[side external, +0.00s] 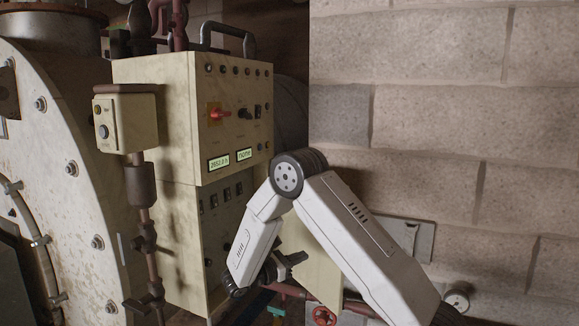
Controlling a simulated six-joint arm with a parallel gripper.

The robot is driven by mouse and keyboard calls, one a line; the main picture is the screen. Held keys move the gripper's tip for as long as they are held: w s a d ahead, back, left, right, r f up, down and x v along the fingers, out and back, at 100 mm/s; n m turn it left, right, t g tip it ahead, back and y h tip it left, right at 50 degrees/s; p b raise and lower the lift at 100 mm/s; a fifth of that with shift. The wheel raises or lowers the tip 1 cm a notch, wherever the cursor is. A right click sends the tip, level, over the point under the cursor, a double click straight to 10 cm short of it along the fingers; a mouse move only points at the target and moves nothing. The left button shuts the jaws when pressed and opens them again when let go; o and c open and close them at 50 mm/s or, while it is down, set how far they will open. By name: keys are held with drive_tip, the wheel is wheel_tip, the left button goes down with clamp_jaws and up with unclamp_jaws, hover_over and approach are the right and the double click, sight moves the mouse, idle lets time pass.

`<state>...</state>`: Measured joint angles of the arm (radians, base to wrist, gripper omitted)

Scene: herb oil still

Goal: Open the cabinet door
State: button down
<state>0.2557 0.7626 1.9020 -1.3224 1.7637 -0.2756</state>
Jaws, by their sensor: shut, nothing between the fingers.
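The cream cabinet (150,215) stands left of centre. Its upper front has a red switch, several knobs and two lit displays. The lower front shows a darker recessed face (218,222) with several small switches. A cream panel (312,262) stands to the right of this opening, partly hidden behind my arm; it looks like the door swung outward, but its hinge is hidden. My gripper (296,259) is dark, shut and empty, in front of the lower cabinet near that panel. I cannot tell whether it touches the panel.
A small control box (125,121) on a rusty pipe stands left of the cabinet, beside a large riveted vessel (68,215). A red valve wheel (324,316) and pipes lie low behind my arm. A block wall (450,110) fills the right.

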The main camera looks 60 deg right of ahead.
drive_tip(key=w+a+n, duration=0.2)
drive_tip(key=shift+w+a+f+y, duration=0.25)
drive_tip(key=shift+a+f+y, duration=0.05)
drive_tip(key=shift+f+y, duration=0.1)
drive_tip(key=shift+d, duration=0.1)
drive_tip(key=x, duration=1.4)
drive_tip(key=shift+r, duration=0.1)
drive_tip(key=x, duration=0.3)
drive_tip(key=shift+s+d, duration=0.2)
drive_tip(key=shift+s, duration=0.05)
drive_tip(key=shift+w+a, duration=0.1)
drive_tip(key=shift+a, duration=0.05)
drive_tip(key=s+a+v, duration=0.1)
drive_tip(key=v, duration=1.2)
drive_tip(key=shift+a, duration=0.2)
